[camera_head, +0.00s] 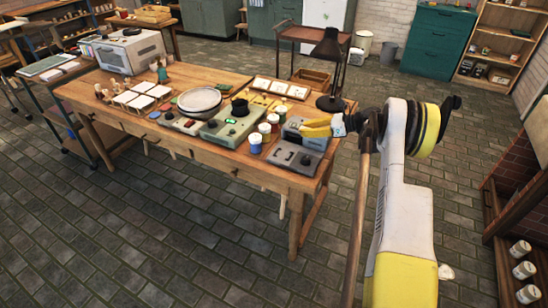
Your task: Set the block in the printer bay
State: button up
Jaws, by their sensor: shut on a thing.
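My gripper (318,128), with yellow fingers, reaches in from the right over the right end of the wooden worktable (215,165). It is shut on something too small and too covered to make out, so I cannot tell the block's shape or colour. Just under and behind the fingers is a grey-blue machine (318,143), with a dark grey panel unit (296,158) at its front. This may be the printer, but its bay is not clear from here. The fingers appear above the machine; whether anything touches is unclear.
A black desk lamp (328,52) stands close behind my gripper.

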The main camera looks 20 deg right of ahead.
jog(key=b, duration=0.3)
send_over(284, 155)
notch_tip(284, 155, down, 5)
jog(key=shift+w+f, duration=0.1)
jog(key=shift+f, duration=0.1)
notch_tip(284, 155, down, 4)
jog(key=shift+r+b, duration=0.1)
jog(key=shift+b, duration=0.75)
jog(key=shift+r, duration=0.1)
jog(key=o, duration=0.5)
jog(key=shift+f, duration=0.25)
jog(key=shift+c, duration=0.2)
jog(key=o, duration=0.4)
jog(key=shift+r, duration=0.1)
